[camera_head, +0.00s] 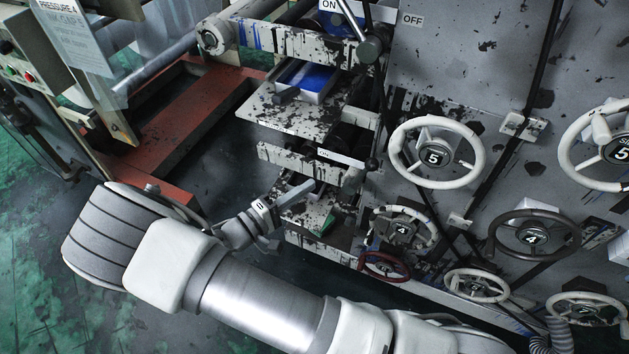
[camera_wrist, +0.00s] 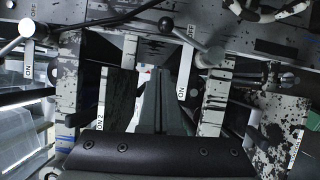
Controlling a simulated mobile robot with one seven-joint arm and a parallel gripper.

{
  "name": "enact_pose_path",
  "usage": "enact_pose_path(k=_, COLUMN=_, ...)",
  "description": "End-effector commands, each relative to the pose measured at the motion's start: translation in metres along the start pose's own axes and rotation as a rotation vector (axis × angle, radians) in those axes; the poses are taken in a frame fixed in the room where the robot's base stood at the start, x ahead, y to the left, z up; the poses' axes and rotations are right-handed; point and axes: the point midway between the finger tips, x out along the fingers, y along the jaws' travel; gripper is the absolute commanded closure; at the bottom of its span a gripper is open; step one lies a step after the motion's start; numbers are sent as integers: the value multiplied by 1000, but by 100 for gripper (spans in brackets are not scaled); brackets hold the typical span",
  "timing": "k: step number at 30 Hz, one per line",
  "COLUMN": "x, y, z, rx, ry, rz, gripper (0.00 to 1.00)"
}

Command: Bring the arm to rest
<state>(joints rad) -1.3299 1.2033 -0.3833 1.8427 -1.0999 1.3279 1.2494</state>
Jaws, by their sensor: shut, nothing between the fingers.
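My arm (camera_head: 260,300) is bent, with its big elbow at the left and its upper link running to the lower right in the head view. My gripper (camera_head: 303,190) points right, in front of the lower shelves of the paint-spattered machine. In the wrist view its fingers (camera_wrist: 160,78) are together, with nothing held between them. They point into a gap between the machine's upright plates. I cannot tell from these views whether the fingertips touch the machine. Part of the forearm is hidden behind the upper arm.
The machine's panel (camera_head: 470,60) carries several handwheels, such as a white one marked 5 (camera_head: 437,157). A blue-topped block (camera_head: 306,80) lies on a shelf above my gripper. A red beam (camera_head: 170,130) stands behind my elbow. Green floor (camera_head: 45,270) is open at left.

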Motion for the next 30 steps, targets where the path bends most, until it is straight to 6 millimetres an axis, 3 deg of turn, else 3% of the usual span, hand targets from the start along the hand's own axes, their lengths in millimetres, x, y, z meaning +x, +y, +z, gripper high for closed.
enact_pose_path(k=19, x=4, y=5, z=3, rx=2, ry=-26, rz=-21, gripper=100)
enact_pose_path(k=23, x=18, y=23, z=17, rx=6, ry=-118, rz=-106, gripper=100)
enact_pose_path(k=30, x=48, y=69, z=61, rx=24, ry=-348, rz=-378, gripper=100)
